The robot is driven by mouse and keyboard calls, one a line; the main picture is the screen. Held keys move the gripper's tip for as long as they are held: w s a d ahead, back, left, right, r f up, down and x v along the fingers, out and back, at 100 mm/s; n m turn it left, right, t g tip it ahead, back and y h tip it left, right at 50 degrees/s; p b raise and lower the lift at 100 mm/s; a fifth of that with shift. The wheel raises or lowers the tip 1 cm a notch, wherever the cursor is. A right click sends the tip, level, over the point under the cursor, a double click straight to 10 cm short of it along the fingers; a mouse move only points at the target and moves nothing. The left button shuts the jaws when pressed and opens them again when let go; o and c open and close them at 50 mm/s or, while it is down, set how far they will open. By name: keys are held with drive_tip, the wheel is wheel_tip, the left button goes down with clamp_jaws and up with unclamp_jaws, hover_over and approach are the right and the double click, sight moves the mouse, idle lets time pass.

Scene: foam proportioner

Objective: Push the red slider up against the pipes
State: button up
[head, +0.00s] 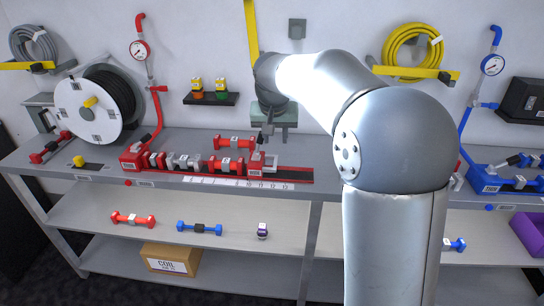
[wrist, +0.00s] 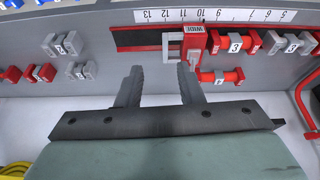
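The red slider (head: 257,162) with a grey bracket sits on the black and red rail (head: 290,174) on the bench. It also shows in the wrist view (wrist: 194,42), with its grey bracket on the left side. The pipes (head: 190,162), red and grey in a row, lie to its left in the head view and to its right in the wrist view (wrist: 235,42). The slider is very close to the nearest red pipe; I cannot tell whether they touch. My gripper (wrist: 159,70) is open and empty, with its fingers apart from the slider. In the head view my gripper (head: 268,130) is above and behind the slider.
Another red pipe piece (head: 235,142) lies behind the row. A numbered ruler (head: 240,183) runs along the rail's front. A hose reel (head: 95,105) stands at the left. The rail right of the slider is clear.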

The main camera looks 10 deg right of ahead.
drive_tip(key=w, duration=0.4)
drive_tip(key=p, duration=0.1)
approach(275, 164)
drive_tip(key=shift+m+t, duration=0.3)
drive_tip(key=x, duration=0.7)
drive_tip(key=shift+d+f, duration=0.1)
drive_tip(key=shift+f, duration=0.3)
clamp_jaws()
